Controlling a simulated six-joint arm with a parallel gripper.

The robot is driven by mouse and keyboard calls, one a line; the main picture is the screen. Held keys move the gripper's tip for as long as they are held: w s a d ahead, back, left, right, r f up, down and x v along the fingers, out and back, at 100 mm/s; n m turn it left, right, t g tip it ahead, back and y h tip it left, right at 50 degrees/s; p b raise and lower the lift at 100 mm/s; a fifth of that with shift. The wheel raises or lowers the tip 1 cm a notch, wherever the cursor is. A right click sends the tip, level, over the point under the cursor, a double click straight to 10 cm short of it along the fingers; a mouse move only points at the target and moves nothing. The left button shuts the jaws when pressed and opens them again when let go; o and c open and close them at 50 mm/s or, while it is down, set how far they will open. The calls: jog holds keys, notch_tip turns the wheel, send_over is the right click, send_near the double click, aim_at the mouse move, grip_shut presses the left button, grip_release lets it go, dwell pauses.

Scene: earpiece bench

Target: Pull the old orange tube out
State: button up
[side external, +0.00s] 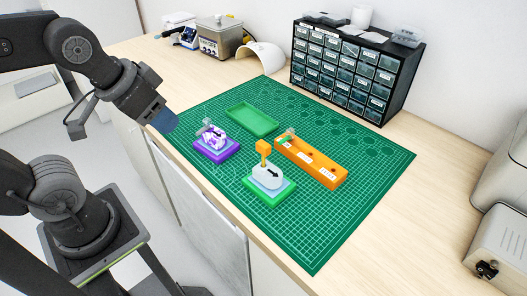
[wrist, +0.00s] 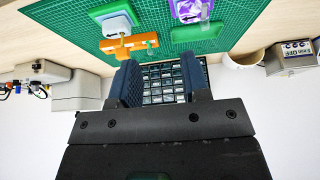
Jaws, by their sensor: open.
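The earpiece sits on a green-edged base (side external: 268,194) on the cutting mat. In the wrist view the white earpiece (wrist: 115,24) is near the top, and the tube is hard to separate from the orange block behind it. My gripper (side external: 163,120) is up at the left, above the mat's edge and well away from the tube. In the wrist view my gripper (wrist: 161,78) has its two blue fingers apart with nothing between them.
An orange block (side external: 312,163) with holes and labels lies right of the earpiece. A purple base (side external: 216,151) with another earpiece is to its left. A green tray (side external: 252,121) lies behind. A drawer cabinet (side external: 340,70) stands at the back. The mat's right side is clear.

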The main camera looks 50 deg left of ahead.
jog(key=shift+c, duration=0.6)
jog(key=m+g+h, duration=0.1)
jog(key=m+g, duration=0.5)
jog(key=m, duration=1.2)
send_near(263, 143)
jog(key=shift+s, duration=0.2)
jog(key=shift+d+f, duration=0.15)
jog(key=shift+f, duration=1.4)
jog(key=shift+d+f, duration=0.15)
jog(key=shift+f, duration=1.4)
jog(key=shift+d+f, duration=0.2)
jog(key=shift+f, duration=1.35)
grip_shut()
jog(key=shift+r, duration=1.55)
